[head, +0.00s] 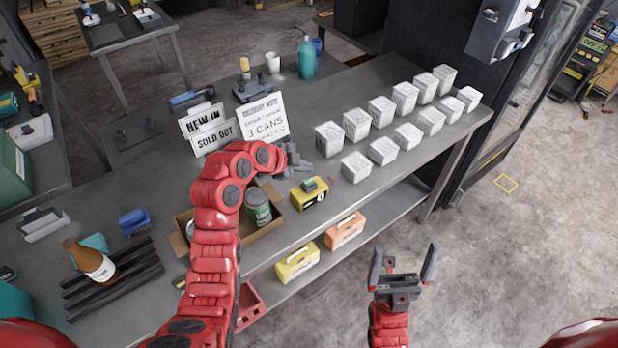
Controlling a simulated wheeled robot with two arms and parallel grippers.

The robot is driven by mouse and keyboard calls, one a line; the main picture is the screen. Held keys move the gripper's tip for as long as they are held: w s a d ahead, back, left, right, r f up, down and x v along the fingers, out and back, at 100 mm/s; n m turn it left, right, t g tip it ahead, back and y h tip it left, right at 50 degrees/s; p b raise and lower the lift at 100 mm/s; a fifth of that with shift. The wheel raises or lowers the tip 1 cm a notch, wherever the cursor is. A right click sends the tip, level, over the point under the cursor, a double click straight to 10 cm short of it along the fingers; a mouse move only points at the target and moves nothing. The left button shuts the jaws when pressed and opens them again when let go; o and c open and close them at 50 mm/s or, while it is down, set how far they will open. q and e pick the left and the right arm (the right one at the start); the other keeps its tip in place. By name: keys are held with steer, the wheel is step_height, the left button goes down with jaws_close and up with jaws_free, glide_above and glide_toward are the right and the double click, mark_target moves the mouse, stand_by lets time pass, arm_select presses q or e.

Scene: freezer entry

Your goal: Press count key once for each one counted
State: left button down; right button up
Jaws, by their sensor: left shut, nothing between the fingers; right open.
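A yellow and black counter box with a green key (312,185) on top sits at the front edge of the table. My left gripper (298,166) is shut and empty, just behind the box in the picture; I cannot tell its height above the table. A cardboard box (276,217) stands to the left of the counter, partly hidden by my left arm. A green can (258,207) shows inside it. A white note (263,118) reading "3 CANS" stands behind my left arm. My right gripper (404,268) is open and empty, over the floor in front of the table.
Two rows of white tubs (357,123) fill the table's right part. Signs (213,138) stand left of the note. A teal bottle (306,58) stands at the back. A brown bottle (92,260) lies on a black rack. Yellow (297,263) and orange (345,230) boxes sit on the lower shelf.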

mark_target(305, 182)
arm_select(q)
step_height(305, 182, down, 2)
steer(key=b, duration=0.2)
steer(key=shift+f+b, duration=0.15)
steer(key=shift+b, duration=0.15)
steer(key=shift+w+f+b, duration=0.1)
steer(key=shift+f+b, duration=0.15)
steer(key=shift+b, duration=0.05)
stand_by(1.5)
steer(key=shift+f+b, duration=0.35)
steer(key=shift+b, duration=0.6)
